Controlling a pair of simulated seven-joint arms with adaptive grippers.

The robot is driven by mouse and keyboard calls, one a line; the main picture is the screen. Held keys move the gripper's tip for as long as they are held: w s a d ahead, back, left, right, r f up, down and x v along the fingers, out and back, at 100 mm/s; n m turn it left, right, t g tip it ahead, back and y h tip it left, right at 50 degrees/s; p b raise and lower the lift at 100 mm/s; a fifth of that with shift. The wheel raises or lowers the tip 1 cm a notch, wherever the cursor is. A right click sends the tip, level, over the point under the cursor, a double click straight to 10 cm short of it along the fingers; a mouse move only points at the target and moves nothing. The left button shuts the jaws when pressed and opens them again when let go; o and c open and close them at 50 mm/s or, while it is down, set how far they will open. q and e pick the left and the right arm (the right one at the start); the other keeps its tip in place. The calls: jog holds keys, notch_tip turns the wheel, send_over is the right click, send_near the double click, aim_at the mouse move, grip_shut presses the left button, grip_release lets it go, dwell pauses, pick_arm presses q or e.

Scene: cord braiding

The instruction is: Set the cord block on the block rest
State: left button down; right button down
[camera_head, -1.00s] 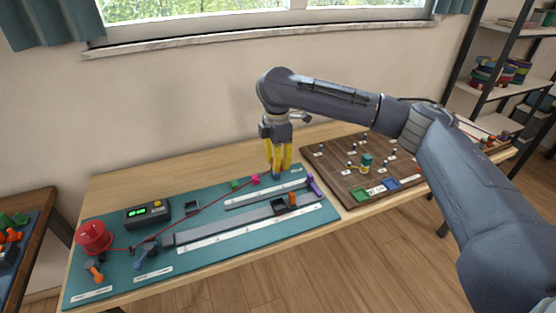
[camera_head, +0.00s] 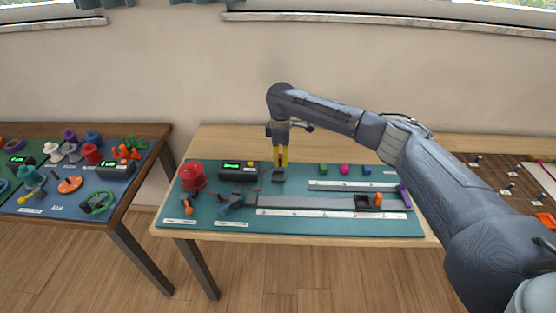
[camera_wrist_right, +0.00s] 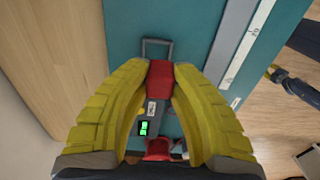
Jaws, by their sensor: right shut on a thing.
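My right gripper (camera_head: 281,162) points down over the teal mat, with its yellow fingers shut on a red block, the cord block. The cord block (camera_wrist_right: 160,76) shows between the fingertips in the right wrist view. The block rest (camera_head: 278,176), a small dark frame, lies on the mat just below the fingertips. In the wrist view the block rest (camera_wrist_right: 157,42) shows just beyond the block. The block looks above or at the edge of the rest; contact cannot be told. A thin red cord (camera_head: 264,178) runs near the gripper.
A red spool (camera_head: 192,176) and a dark box with a green display (camera_head: 238,171) stand left of the gripper. Green (camera_head: 323,169), pink (camera_head: 345,169) and blue (camera_head: 367,170) cubes sit to the right. A long grey rail (camera_head: 310,202) lies in front.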

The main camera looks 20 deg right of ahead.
jog(key=shift+w+a+f, duration=0.1)
jog(key=shift+w+a, duration=0.2)
jog(key=shift+w, duration=0.1)
send_over(279, 178)
jog(key=shift+w+f, duration=0.1)
jog(key=shift+f, duration=2.35)
jog(key=shift+f, duration=0.1)
jog(key=shift+f, duration=0.5)
jog(key=shift+a+f, duration=0.1)
jog(key=shift+f, duration=0.25)
jog(key=c, duration=1.1)
grip_release()
jog(key=shift+f, duration=0.1)
jog(key=shift+r, duration=4.05)
